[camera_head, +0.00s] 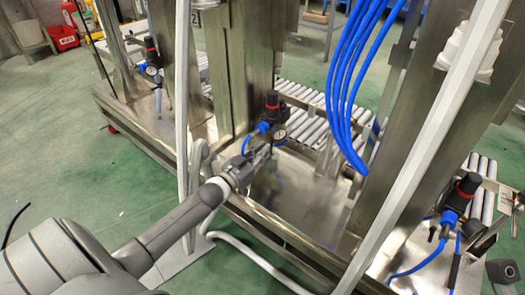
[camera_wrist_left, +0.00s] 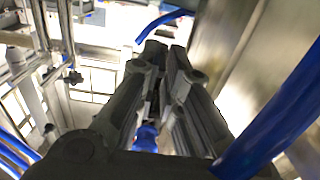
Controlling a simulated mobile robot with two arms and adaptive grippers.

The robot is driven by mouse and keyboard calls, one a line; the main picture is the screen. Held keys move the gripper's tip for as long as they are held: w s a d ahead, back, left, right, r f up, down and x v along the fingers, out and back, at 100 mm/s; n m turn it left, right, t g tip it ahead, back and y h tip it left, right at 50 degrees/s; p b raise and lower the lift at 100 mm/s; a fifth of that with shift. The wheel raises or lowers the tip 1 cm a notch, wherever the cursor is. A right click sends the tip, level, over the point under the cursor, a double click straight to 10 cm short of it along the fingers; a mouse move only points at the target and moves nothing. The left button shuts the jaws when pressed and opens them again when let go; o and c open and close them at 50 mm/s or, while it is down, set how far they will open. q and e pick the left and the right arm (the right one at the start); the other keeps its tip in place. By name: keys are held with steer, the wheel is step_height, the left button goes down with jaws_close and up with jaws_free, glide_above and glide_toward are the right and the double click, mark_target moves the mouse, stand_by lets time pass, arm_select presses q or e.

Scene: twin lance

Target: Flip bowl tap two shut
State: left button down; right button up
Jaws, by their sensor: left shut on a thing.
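My left gripper (camera_head: 262,152) reaches in from the left to the middle metal column. My right gripper is not clearly in view.
Blue hoses (camera_head: 350,80) hang right of the gripper. A pale pipe (camera_head: 182,100) rises beside my left arm. Roller conveyors (camera_head: 310,128) lie behind. Green floor is free at left.

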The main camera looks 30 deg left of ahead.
arm_select(q)
steer(key=shift+a+h, duration=0.1)
steer(key=shift+h, duration=0.2)
steer(key=c, duration=1.6)
jaws_free()
steer(key=s+a, duration=0.1)
steer(key=s, duration=1.1)
